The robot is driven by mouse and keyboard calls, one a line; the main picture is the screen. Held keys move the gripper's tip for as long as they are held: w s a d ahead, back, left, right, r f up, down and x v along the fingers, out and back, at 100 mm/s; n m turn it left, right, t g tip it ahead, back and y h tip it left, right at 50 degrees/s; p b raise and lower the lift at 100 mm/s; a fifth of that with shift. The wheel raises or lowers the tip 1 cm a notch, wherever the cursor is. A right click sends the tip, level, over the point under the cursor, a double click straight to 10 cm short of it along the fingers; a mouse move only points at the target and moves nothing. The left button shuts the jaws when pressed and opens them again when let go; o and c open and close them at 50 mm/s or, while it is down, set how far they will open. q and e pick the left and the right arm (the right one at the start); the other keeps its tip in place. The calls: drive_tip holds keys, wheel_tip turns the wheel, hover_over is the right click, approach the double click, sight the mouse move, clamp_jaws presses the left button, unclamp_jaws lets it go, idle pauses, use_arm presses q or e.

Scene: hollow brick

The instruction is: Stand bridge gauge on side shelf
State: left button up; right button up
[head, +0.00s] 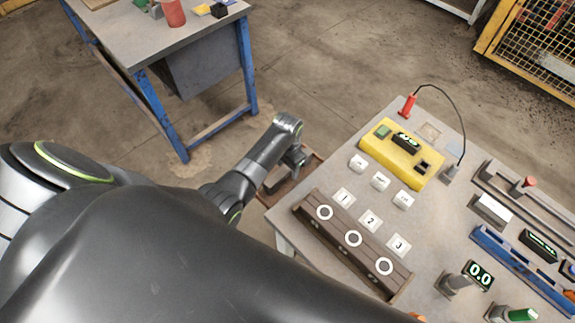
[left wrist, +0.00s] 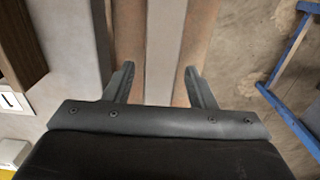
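My left gripper (head: 297,160) hangs over the brown side shelf (head: 312,166) at the left edge of the workbench. In the left wrist view its two fingers (left wrist: 162,85) stand wide apart with nothing seen clamped between them. Below them runs the side shelf, a pale grey strip (left wrist: 164,45) with brown bands on both sides; I cannot tell how far below. The arm hides part of the shelf in the head view. I cannot pick out the bridge gauge for certain in either view. My right gripper is not in view.
The workbench (head: 300,235) carries a dark brick block (head: 337,236) with three ringed holes, numbered labels, a yellow meter (head: 384,160) with a red probe (head: 408,104), and a blue rail (head: 520,270). A blue-legged table (head: 190,45) stands at upper left. Bare floor lies between.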

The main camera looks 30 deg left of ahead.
sight(287, 168)
use_arm(q)
drive_tip(key=shift+r, duration=0.6)
wheel_tip(287, 168, up, 11)
drive_tip(key=shift+b, duration=0.4)
